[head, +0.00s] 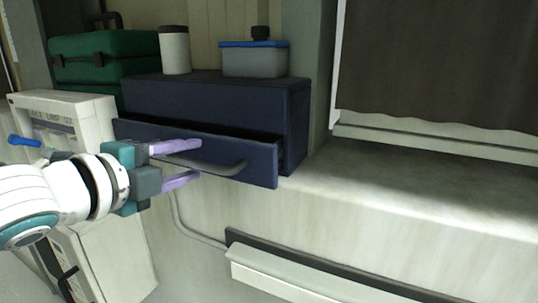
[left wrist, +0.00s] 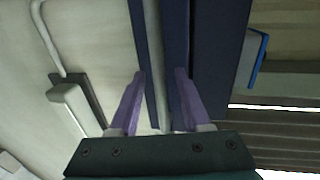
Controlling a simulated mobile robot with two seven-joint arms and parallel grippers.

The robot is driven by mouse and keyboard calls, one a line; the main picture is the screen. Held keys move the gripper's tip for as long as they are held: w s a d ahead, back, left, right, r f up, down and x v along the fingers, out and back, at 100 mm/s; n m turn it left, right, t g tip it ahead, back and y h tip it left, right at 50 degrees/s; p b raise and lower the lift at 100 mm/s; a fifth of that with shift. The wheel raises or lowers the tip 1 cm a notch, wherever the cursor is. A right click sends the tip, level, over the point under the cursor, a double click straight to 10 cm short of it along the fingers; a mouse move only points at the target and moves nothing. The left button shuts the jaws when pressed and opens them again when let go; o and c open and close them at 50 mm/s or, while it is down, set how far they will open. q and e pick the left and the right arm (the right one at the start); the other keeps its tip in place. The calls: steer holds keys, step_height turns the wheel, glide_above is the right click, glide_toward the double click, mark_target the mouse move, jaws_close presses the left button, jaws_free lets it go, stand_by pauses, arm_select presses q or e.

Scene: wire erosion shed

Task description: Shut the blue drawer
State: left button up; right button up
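The blue drawer (head: 225,158) is partly open, its front standing out from the dark blue cabinet (head: 215,102) with a dark gap along its top. A grey bar handle (head: 235,168) runs across the drawer front; it also shows in the left wrist view (left wrist: 155,60). My left gripper (head: 190,163) is open at the drawer front, its two purple fingers one above and one below the handle. In the left wrist view the fingers (left wrist: 158,85) stand apart with the handle between them, and neither clearly touches it. My right gripper is not in view.
A white cup (head: 174,50) and a grey box with a blue lid (head: 254,58) stand on the cabinet. A green case (head: 105,58) is at the left, behind a pale machine (head: 70,115). The bench to the right (head: 400,185) is clear. A pale rail (head: 290,275) lies below.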

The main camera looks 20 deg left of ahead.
arm_select(q)
jaws_close()
stand_by(1.3)
